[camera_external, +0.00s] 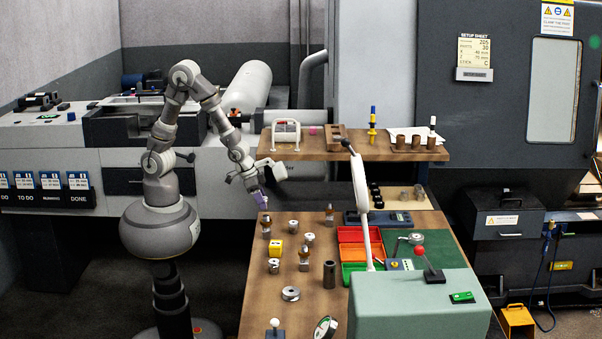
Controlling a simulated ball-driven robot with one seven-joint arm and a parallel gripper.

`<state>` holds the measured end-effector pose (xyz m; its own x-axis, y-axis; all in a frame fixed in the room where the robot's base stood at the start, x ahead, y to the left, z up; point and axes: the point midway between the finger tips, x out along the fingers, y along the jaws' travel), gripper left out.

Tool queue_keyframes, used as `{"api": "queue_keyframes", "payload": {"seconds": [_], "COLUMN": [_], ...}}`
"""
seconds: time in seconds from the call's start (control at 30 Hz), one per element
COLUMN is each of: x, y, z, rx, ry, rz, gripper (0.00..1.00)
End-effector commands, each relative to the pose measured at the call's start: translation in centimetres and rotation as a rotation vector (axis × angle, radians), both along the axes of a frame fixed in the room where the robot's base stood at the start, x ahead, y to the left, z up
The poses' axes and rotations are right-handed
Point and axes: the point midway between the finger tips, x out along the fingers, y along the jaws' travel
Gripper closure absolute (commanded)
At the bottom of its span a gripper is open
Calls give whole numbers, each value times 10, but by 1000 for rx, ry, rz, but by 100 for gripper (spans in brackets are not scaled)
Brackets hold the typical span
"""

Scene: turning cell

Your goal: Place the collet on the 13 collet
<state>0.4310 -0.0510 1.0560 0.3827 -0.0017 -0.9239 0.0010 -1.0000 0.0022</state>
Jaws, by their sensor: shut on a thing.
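My gripper (260,200) is at the back left edge of the wooden bench, pointing down and to the right. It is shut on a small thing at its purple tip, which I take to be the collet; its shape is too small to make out. Several small metal pieces that look like collets stand on the bench below and to the right, among them one nearest my gripper (267,227), one at the middle (309,240) and one at the left (273,266). I cannot read any number, so I cannot tell which is the 13 collet.
A yellow block (276,249), a dark cylinder (329,274) and a metal ring (290,294) stand on the bench (262,312). Red and green bins (360,235) and a white lamp arm (361,205) are to the right. A raised shelf (310,154) runs behind.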

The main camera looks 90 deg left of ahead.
Motion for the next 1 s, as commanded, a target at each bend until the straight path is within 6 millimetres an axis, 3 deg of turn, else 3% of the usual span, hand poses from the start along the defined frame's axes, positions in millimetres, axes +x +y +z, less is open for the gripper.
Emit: {"api": "queue_keyframes", "payload": {"seconds": [0.2, 0.4, 0.6, 0.8, 1.0], "x": [61, 98, 114, 113, 113], "y": [-7, -12, -14, -14, -14], "z": [-7, -10, -11, -46, -45], "rx": [0, 0, 0, 0, 0], "ry": [-1, 0, 0, 2, 0], "rz": [0, -1, -1, -1, -1], "gripper": [93, 93, 93, 93, 93]}}
